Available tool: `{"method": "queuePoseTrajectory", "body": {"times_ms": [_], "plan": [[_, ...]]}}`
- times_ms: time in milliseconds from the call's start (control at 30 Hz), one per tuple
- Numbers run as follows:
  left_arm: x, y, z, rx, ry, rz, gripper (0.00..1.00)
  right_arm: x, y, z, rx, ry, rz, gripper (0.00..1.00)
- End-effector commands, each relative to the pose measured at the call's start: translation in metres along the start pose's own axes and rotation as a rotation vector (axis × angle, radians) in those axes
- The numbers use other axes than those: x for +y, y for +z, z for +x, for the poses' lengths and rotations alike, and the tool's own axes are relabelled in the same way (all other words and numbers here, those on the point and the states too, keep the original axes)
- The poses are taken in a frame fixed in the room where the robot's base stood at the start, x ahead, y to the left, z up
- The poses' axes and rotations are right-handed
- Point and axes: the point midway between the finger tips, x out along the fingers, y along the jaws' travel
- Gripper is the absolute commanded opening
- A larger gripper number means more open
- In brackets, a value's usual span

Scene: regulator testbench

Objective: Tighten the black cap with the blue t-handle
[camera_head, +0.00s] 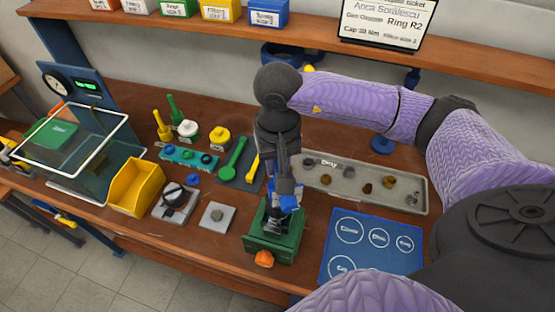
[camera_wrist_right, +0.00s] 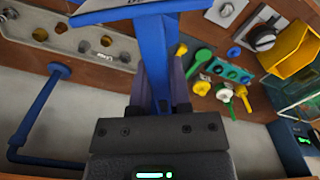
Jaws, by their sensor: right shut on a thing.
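My right gripper (camera_head: 284,187) reaches down over the green fixture (camera_head: 272,245) at the front of the bench. It is shut on the blue t-handle (camera_head: 291,201), which sits low between its fingers. In the right wrist view the blue t-handle (camera_wrist_right: 158,62) stands between the fingers, its crossbar spreading at the top of the picture. A dark part shows in the fixture's top below the handle; I cannot tell whether it is the black cap or whether the handle touches it. A black round part (camera_head: 173,194) sits on a grey plate to the left. My left gripper is not in view.
An orange knob (camera_head: 264,259) sticks out of the fixture's front. A blue mat (camera_head: 336,253) with circles and a grey parts tray (camera_head: 340,187) lie to the right. A yellow bin (camera_head: 137,186), a grey block (camera_head: 216,217) and a green t-handle (camera_head: 235,158) are to the left.

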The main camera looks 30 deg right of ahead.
Motion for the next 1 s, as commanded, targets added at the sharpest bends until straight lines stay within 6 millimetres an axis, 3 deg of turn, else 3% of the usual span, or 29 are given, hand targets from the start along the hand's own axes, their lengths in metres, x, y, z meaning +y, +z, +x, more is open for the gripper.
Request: {"method": "queuePoseTrajectory", "body": {"times_ms": [1000], "plan": [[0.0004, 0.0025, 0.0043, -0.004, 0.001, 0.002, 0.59, -0.0002, 0.0007, -0.0012, 0.001, -0.001, 0.000, 0.00]]}}
